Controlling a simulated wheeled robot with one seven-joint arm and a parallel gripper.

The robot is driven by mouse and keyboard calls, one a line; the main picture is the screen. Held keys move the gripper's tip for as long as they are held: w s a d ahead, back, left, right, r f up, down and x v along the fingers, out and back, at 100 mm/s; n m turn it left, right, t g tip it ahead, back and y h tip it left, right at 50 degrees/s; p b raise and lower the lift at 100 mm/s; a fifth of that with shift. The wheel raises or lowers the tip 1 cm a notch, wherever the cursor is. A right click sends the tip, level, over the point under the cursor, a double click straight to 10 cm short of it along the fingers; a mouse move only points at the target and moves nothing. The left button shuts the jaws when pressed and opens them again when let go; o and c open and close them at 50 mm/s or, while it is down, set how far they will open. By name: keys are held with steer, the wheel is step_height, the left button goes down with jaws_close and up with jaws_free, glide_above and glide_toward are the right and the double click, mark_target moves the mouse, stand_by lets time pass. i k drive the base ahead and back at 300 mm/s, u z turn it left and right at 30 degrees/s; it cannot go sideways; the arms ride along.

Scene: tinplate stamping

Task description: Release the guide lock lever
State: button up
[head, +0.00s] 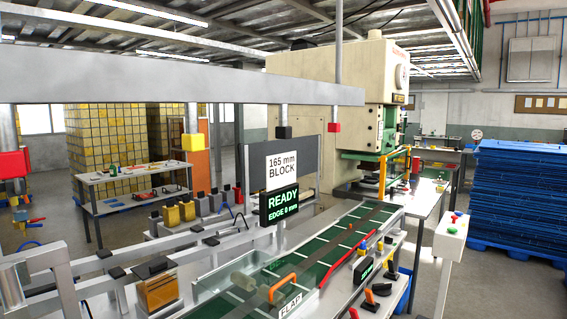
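No lever is labelled as the guide lock lever in the head view, and I cannot tell which it is. A green conveyor (334,236) runs from the lower middle up towards the press. A long red bar (340,258) slants along its right part. An orange handle (283,288) stands by a clear cover with a plate marked FLAP (291,304). My gripper is not in view.
A display (283,201) reads READY, EDGE 0 mm, below a sign (282,166) reading 165 mm BLOCK. A grey overhead beam (180,88) crosses the left and middle. A cream press (340,90) stands behind. A button box (450,236) and blue stacks (515,190) are right.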

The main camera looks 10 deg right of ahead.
mark_target(370, 299)
steer(key=z, duration=0.3)
steer(key=i, duration=0.65)
steer(key=z, duration=0.35)
